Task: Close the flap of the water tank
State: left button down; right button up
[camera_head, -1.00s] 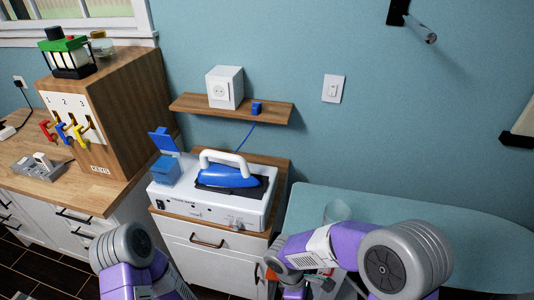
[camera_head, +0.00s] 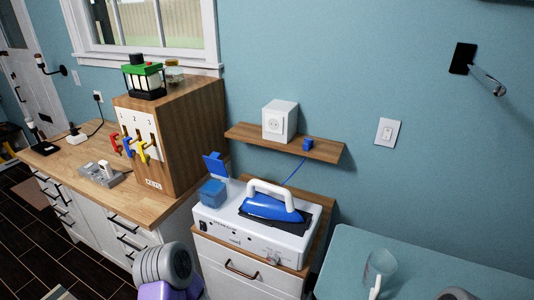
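The water tank (camera_head: 212,194) is a blue box at the left end of the white ironing station (camera_head: 240,228). Its blue flap (camera_head: 214,165) stands raised, open, above the tank's back edge. A blue iron (camera_head: 270,207) with a white handle rests on the station's dark plate, right of the tank. My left arm shows as a grey and purple link at the bottom, in front of the cabinet; its gripper is out of view. Only a small grey piece of my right arm shows at the bottom right edge; its gripper is out of view too.
A wooden shelf (camera_head: 285,143) with a white socket box (camera_head: 280,121) and blue plug (camera_head: 308,145) hangs above the station. A wooden key cabinet (camera_head: 178,130) stands left.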

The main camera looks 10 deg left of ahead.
aim_at(216, 166)
jog(key=u, duration=2.5)
jog(key=i, duration=1.7)
jog(key=z, duration=3.35)
